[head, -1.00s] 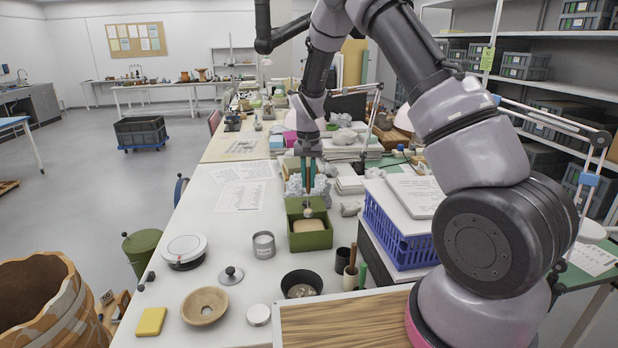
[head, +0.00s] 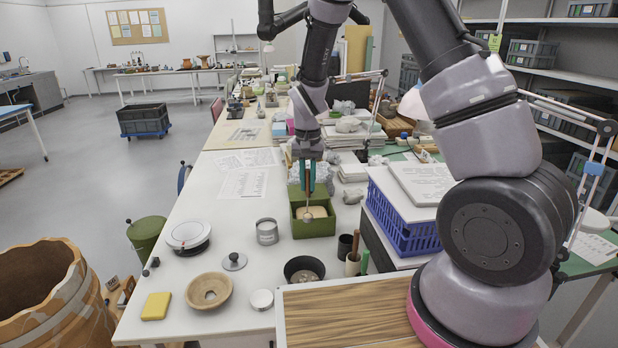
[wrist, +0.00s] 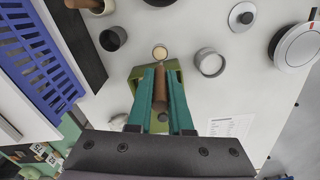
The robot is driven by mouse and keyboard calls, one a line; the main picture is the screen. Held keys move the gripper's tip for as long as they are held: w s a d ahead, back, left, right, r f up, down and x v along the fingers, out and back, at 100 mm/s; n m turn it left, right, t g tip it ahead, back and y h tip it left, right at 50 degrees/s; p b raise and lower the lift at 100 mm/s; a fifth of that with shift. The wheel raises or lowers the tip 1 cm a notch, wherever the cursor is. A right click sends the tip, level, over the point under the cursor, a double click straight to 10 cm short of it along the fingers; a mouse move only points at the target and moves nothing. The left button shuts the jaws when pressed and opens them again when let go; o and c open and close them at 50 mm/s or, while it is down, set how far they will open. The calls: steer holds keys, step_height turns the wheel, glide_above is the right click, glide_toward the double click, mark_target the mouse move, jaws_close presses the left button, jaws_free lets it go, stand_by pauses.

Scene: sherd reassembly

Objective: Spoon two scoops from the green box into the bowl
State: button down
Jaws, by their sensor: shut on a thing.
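My gripper (head: 307,192) points down over the green box (head: 314,228) and is shut on a spoon. The spoon (head: 308,217) hangs with its round end low at the box, in front of the pale fill (head: 318,211). In the wrist view the teal fingers hold the spoon's brown handle (wrist: 160,88), and its round end looks pale inside; I cannot tell whether that is a load. The green box also shows there (wrist: 174,82), partly hidden by the fingers. A wooden bowl (head: 192,291) and a dark bowl (head: 289,270) stand nearer on the white table.
A grey tin (head: 267,232) stands left of the box. A knobbed lid (head: 233,262), a scale (head: 188,236), a yellow block (head: 156,306) and a small round lid (head: 262,299) lie nearby. Dark and brown cups (head: 346,248) and a blue basket (head: 408,232) stand to the right.

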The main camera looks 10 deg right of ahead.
steer(key=s+a, duration=0.4)
steer(key=s, duration=1.1)
steer(key=w+d+f+g+y, duration=0.6)
steer(key=w+f+g, duration=0.4)
steer(key=f+g, duration=0.2)
steer(key=shift+w+d+f+y, duration=0.15)
steer(key=shift+w+f+y, duration=0.15)
steer(key=shift+y, duration=0.2)
stand_by(0.5)
steer(key=shift+r, duration=0.15)
stand_by(0.8)
